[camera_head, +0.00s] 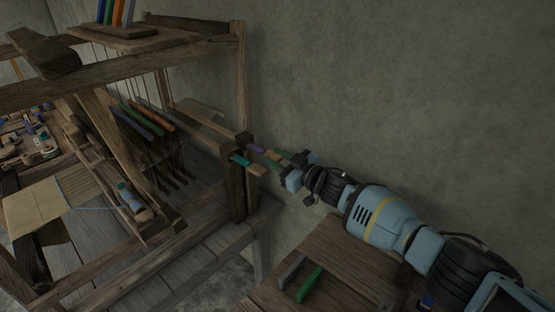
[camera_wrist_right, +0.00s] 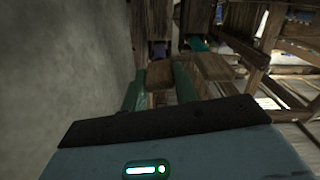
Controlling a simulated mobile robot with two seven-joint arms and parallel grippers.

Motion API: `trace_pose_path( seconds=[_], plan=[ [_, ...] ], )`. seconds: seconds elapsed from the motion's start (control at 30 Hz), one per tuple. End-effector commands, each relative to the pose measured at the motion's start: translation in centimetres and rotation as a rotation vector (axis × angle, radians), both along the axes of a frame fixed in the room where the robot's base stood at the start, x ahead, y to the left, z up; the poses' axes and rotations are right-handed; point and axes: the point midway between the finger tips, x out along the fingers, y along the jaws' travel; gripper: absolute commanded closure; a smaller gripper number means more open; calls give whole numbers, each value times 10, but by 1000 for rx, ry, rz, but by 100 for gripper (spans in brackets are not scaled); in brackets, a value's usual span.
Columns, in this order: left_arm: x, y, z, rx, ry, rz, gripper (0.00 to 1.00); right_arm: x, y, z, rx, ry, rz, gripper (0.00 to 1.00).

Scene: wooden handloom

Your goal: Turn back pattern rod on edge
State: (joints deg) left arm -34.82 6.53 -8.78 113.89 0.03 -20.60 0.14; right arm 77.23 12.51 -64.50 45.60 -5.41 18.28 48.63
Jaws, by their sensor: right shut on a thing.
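Two pattern rods stick out to the right of the loom's side post. One has a purple part (camera_head: 256,149) and a wooden end (camera_head: 272,155). The other, teal (camera_head: 240,160), with its own wooden end (camera_head: 257,170), lies nearer the front. My right gripper (camera_head: 279,161) is shut on the wooden end of the purple rod. In the right wrist view that wooden end (camera_wrist_right: 160,73) sits between two green fingers, with purple (camera_wrist_right: 158,50) beyond it. The teal rod (camera_wrist_right: 195,43) is beside it, to the right. I cannot tell whether the purple rod is flat or on edge. My left gripper is not in view.
The wooden loom frame (camera_head: 190,55) fills the left, with several coloured bars (camera_head: 150,118) hanging inside. A plain wall (camera_head: 370,80) runs close behind my right arm. A wooden bench (camera_head: 345,255) at the lower right carries a green bar (camera_head: 310,284) and a grey bar (camera_head: 291,271).

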Motion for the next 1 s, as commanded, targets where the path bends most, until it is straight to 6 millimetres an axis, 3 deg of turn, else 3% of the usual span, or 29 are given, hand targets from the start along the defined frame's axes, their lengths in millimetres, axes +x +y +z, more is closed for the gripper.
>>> trace_pose_path(
  seconds=[1.0],
  plan=[
    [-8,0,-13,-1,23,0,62,-1,0,-3,-680,-676,-1,94]
  ],
)
